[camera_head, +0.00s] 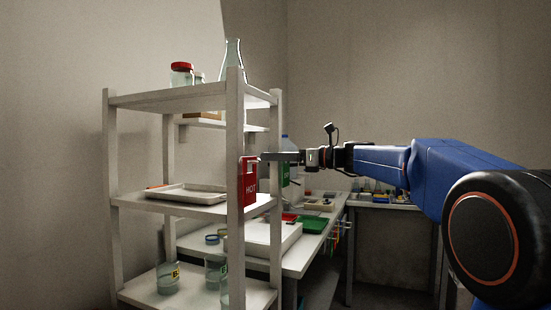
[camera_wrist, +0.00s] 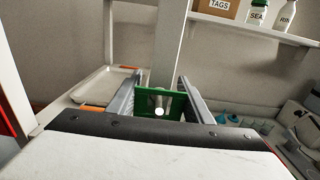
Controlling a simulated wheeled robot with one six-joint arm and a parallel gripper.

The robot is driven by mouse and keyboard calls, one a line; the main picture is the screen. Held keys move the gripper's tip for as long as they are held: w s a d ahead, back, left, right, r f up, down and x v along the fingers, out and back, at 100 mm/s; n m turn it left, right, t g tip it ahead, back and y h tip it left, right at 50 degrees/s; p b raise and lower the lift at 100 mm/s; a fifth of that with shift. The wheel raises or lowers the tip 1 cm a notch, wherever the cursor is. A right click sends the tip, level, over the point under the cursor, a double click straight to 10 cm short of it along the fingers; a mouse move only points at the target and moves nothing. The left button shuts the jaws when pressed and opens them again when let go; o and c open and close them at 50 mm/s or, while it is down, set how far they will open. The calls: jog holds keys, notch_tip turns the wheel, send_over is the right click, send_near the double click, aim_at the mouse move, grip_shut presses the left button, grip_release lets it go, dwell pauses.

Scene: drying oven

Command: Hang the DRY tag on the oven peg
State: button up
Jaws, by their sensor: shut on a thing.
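A green tag (camera_wrist: 145,103) sits between the two fingers of my gripper (camera_wrist: 155,90) in the wrist view, close in front of a pale shelf post. The gripper is shut on it; its lettering cannot be read. A short pale peg with a bright round end (camera_wrist: 159,111) shows at the tag's middle; I cannot tell whether it passes through the tag.
A red HOT tag (camera_head: 249,181) hangs at the front post of the white rack (camera_head: 235,125). A tray (camera_head: 187,194) lies on the middle shelf. Glassware (camera_head: 232,62) stands on top. A TAGS box (camera_wrist: 216,8) and bottles sit on a wall shelf. A bench stands behind.

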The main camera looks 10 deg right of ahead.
jog(key=shift+f, duration=0.25)
jog(key=o, duration=1)
jog(key=shift+s+d, duration=0.1)
jog(key=v, duration=1.7)
jog(key=shift+w+d+r, duration=0.1)
jog(key=shift+w+d, duration=0.15)
jog(key=shift+d, duration=0.05)
